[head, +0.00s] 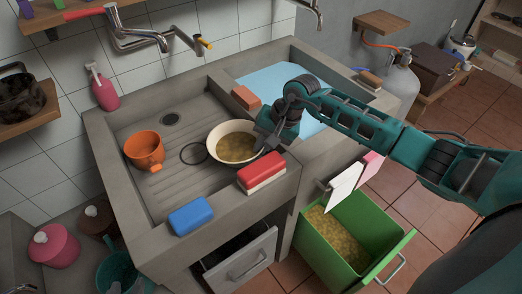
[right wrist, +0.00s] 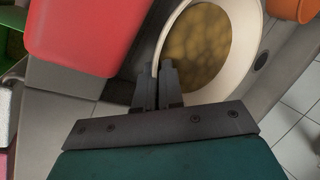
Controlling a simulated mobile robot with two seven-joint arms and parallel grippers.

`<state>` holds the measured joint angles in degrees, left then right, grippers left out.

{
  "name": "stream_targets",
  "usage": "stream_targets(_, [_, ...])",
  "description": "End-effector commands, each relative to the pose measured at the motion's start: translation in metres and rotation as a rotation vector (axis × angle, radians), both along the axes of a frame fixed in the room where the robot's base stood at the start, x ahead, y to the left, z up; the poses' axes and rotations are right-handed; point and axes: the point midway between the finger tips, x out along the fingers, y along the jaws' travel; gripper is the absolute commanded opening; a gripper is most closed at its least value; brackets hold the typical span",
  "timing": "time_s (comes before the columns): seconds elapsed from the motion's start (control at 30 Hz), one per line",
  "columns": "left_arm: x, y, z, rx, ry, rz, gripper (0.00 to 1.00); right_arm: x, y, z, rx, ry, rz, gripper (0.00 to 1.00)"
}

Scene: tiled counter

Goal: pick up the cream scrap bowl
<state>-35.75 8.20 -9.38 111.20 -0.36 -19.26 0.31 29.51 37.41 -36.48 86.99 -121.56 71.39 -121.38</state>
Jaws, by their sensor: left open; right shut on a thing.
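The cream scrap bowl (head: 212,137) sits in the ribbed basin of the counter, with yellow-brown scraps inside. It also shows in the right wrist view (right wrist: 250,42), beyond the fingers. My right gripper (head: 262,146) is shut on the bowl's rim, on its right side in the head view. In the right wrist view the two fingers (right wrist: 158,84) are pressed together around the rim. In the head view the bowl looks about level; I cannot tell whether it touches the basin floor. My left gripper is not in view.
An orange cup (head: 144,147) and a dark ring (head: 184,158) are left of the bowl. A red-and-white block (head: 262,173) and a blue sponge (head: 191,216) lie on the front ledge. A green bin (head: 335,264) with scraps stands lower right. Blue water (head: 262,83) fills the other basin.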

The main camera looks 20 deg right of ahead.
Motion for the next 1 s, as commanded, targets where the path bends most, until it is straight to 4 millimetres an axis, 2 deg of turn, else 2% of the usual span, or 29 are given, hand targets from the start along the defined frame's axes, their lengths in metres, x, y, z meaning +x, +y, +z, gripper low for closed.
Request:
stream_targets(0.03, [-0.001,0.000,-0.001,0.000,0.001,0.000,0.43,0.002,-0.001,0.012,-0.001,-0.008,0.001,0.00])
stream_targets(0.4, [-0.002,0.000,-0.005,0.001,0.004,0.000,0.43,0.002,0.000,0.099,0.000,-0.009,0.001,0.00])
stream_targets(0.6, [-0.002,0.000,-0.006,0.001,0.004,0.000,0.43,0.001,0.000,0.137,0.000,-0.007,0.000,0.00])
stream_targets(0.8, [-0.002,0.001,-0.007,0.001,0.004,0.000,0.43,0.001,0.000,0.161,0.001,-0.004,0.001,0.00])
stream_targets(1.0, [-0.001,0.001,-0.007,0.001,0.003,0.001,0.43,0.000,0.000,0.170,0.001,-0.002,0.000,0.00])
